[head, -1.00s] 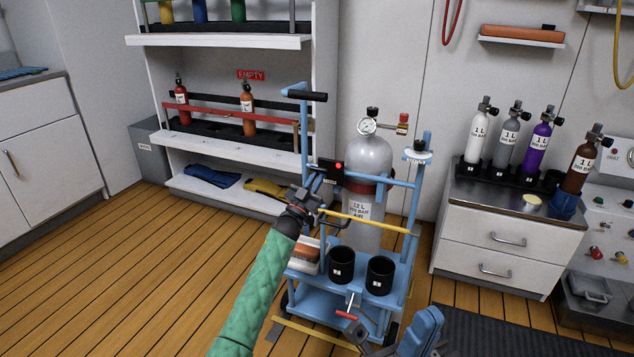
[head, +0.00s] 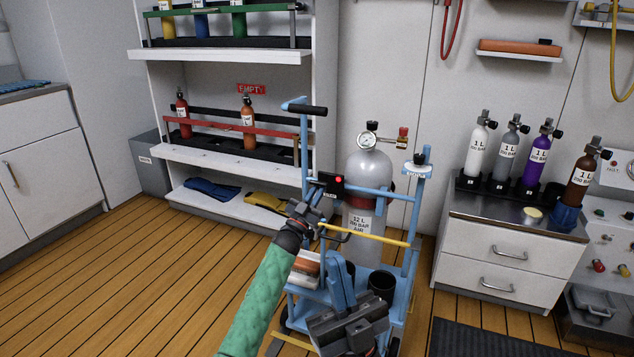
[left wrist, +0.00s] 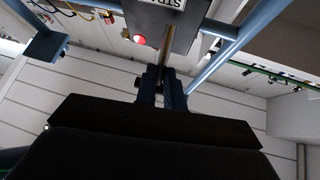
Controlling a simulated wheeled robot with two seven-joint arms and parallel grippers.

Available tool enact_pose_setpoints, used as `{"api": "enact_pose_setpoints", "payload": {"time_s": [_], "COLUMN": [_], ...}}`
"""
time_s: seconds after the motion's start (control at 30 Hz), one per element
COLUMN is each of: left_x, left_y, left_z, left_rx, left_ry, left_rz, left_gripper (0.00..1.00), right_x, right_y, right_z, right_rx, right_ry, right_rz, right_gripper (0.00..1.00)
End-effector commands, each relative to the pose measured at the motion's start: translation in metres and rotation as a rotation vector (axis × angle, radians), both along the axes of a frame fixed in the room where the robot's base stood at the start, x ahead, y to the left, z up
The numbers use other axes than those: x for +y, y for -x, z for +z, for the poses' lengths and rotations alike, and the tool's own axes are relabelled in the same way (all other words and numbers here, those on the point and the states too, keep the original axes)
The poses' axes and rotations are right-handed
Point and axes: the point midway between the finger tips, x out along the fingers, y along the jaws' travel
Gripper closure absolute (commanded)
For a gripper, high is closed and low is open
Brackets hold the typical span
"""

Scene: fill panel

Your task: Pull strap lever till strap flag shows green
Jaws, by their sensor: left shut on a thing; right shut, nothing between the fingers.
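The strap box (head: 329,182) is a small black box on the blue cart's rail, in front of the grey 12 L cylinder (head: 371,168). Its round strap flag (head: 338,180) shows red, and it is also red in the left wrist view (left wrist: 139,38). The strap lever (left wrist: 169,40) is a thin metal rod coming from the box. My left gripper (head: 317,192) is shut on the lever, with its fingers around the rod's end in the left wrist view (left wrist: 162,82). My right gripper (head: 338,258) is shut and empty, low in front of the cart.
The blue cart (head: 412,225) has a yellow bar (head: 368,236) across its front and a black cup (head: 381,283) on its lower shelf. White shelving (head: 225,155) stands behind left, a drawer cabinet (head: 495,262) right. The wooden floor at left is clear.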

Motion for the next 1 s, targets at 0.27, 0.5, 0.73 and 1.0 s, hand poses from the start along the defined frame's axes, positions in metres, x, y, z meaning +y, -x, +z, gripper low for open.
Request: {"api": "enact_pose_setpoints", "payload": {"time_s": [0.27,0.5,0.73,1.0], "left_x": [0.001,0.001,0.001,0.001], "left_y": [0.0,0.0,0.0,0.0], "left_z": [-0.001,-0.001,-0.001,-0.001], "left_rx": [0.001,0.001,0.001,0.002], "left_ry": [0.0,0.0,0.0,0.0], "left_rz": [0.001,0.001,0.001,0.001], "left_gripper": [1.0,1.0,1.0,1.0], "right_x": [0.068,0.104,0.118,0.115], "right_y": [-0.122,-0.221,-0.304,-0.38], "right_z": [-0.032,-0.062,-0.085,-0.097], "right_rx": [0.294,0.56,0.803,1.056], "right_ry": [0.196,0.3,0.333,0.282], "right_rz": [-0.043,-0.136,-0.272,-0.484], "right_gripper": [1.0,1.0,1.0,1.0]}}
